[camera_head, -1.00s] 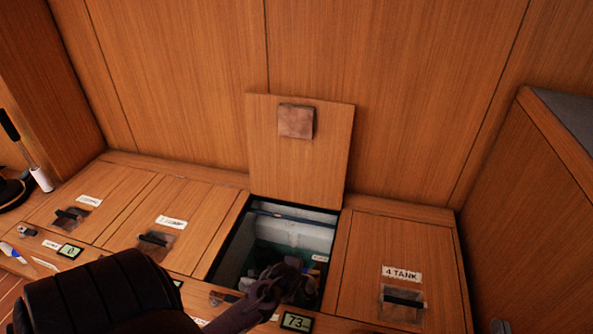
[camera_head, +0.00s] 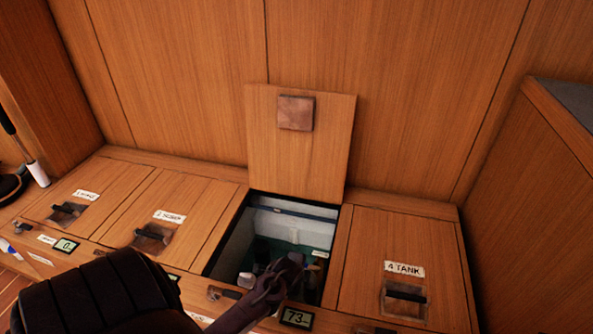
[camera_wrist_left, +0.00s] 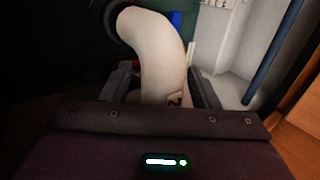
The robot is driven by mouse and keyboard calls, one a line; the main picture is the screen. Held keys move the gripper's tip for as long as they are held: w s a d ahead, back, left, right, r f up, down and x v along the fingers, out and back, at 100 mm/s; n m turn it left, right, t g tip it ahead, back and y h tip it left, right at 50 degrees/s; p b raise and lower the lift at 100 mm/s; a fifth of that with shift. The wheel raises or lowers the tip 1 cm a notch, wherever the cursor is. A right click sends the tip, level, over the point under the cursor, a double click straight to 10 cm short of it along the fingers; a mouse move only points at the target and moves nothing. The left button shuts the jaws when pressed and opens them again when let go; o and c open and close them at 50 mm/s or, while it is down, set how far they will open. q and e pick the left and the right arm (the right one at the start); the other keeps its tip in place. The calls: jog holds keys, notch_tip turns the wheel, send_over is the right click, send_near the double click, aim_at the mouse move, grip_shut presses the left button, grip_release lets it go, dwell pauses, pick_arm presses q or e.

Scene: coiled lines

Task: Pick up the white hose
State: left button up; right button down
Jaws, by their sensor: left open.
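The white hose (camera_wrist_left: 155,45) shows in the left wrist view as a thick, pale, curved tube with a dark collar at its upper left end. My left gripper (camera_wrist_left: 160,85) is open, with one finger on each side of the hose; I cannot tell whether either finger touches it. In the head view my left gripper (camera_head: 285,272) reaches into the open compartment (camera_head: 235,240) and hides part of its contents. A small pale piece (camera_head: 246,280) shows left of the gripper; I cannot tell if it is the hose. My right gripper is not in view.
The compartment's wooden lid (camera_head: 300,155) stands up against the back wall. A closed hatch labelled 4 TANK (camera_head: 403,269) is to the right, and closed hatches are to the left. A display reading 73 (camera_head: 296,317) sits on the front edge. A blue pipe (camera_wrist_left: 268,60) runs near the compartment wall.

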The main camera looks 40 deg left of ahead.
pick_arm(q)
jog(key=c, duration=1.2)
